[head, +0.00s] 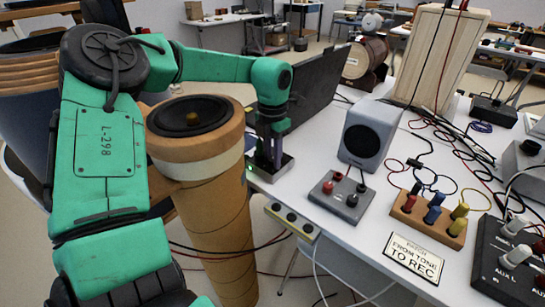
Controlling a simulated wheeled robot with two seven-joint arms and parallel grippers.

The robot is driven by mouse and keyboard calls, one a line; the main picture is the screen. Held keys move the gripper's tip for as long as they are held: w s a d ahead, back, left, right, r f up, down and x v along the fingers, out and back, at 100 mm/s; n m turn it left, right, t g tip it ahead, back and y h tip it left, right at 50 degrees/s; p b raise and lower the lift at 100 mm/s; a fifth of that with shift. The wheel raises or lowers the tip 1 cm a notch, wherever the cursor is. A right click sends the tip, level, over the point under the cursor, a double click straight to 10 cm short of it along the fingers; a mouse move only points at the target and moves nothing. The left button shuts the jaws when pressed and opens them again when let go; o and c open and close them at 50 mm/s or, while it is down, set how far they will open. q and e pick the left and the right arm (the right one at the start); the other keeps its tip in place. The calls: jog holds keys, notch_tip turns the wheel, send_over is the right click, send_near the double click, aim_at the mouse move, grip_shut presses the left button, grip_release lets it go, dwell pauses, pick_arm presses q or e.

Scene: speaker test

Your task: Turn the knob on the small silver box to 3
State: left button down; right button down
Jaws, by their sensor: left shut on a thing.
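The small silver box (285,169) sits at the left edge of the white table, beside the tall wooden speaker tube. My left gripper (268,158) points down onto the top of the box, its dark fingers shut on the knob. The fingers hide the knob, and I cannot read its marks or its setting. A small green light shows at the box's left side. My right gripper is not in view.
The speaker tube (199,160) stands close left of the box. A laptop-like dark panel (318,88) is behind the gripper. A grey speaker (370,134), a grey box with knobs (341,197), a wooden plug block (430,218) and a sign (414,257) stand to the right among cables.

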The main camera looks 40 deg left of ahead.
pick_arm(q)
jog(key=m, duration=0.4)
jog(key=shift+m, duration=0.4)
dwell(0.4)
jog(key=c, duration=0.7)
grip_release()
jog(key=shift+o, duration=0.2)
